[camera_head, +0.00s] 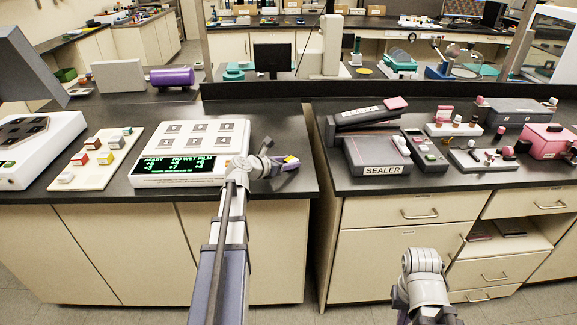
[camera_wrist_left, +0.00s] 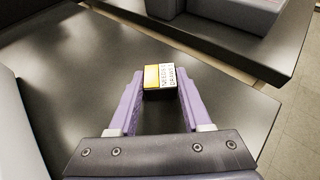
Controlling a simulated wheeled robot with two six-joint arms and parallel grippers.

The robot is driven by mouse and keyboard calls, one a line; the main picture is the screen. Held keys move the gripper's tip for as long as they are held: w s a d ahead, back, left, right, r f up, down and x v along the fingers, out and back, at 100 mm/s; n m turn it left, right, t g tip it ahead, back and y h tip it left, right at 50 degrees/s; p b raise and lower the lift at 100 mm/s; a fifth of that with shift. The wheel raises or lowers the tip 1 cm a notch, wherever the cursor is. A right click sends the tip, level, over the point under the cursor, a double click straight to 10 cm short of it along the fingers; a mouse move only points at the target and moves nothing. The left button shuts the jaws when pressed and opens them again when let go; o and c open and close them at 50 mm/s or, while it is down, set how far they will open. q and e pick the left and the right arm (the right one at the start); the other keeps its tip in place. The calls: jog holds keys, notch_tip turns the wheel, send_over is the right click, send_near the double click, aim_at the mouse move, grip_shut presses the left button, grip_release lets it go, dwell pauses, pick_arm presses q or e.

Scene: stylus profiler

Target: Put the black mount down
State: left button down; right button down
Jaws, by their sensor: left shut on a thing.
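The black mount (camera_wrist_left: 161,94) is a small dark block with a yellow and white top; the white part carries small lettering. In the wrist view my left gripper (camera_wrist_left: 160,92) has its two purple fingers on either side of it, shut on it. In the head view the left gripper (camera_head: 285,165) is at the right end of the left black counter, and the mount's yellow top (camera_head: 291,159) shows at its tip. I cannot tell whether the mount touches the counter. Only part of my right arm shows at the lower right; its fingers are out of view.
Left of my gripper is a white instrument (camera_head: 190,150) with numbered pads and a green display. A board with colored blocks (camera_head: 97,158) lies beyond it. Across a gap, the right counter holds a sealer (camera_head: 375,155) and several small devices. Bare counter surrounds the mount.

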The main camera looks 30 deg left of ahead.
pick_arm(q)
jog(key=shift+f, duration=0.15)
jog(key=shift+c, duration=1.7)
grip_release()
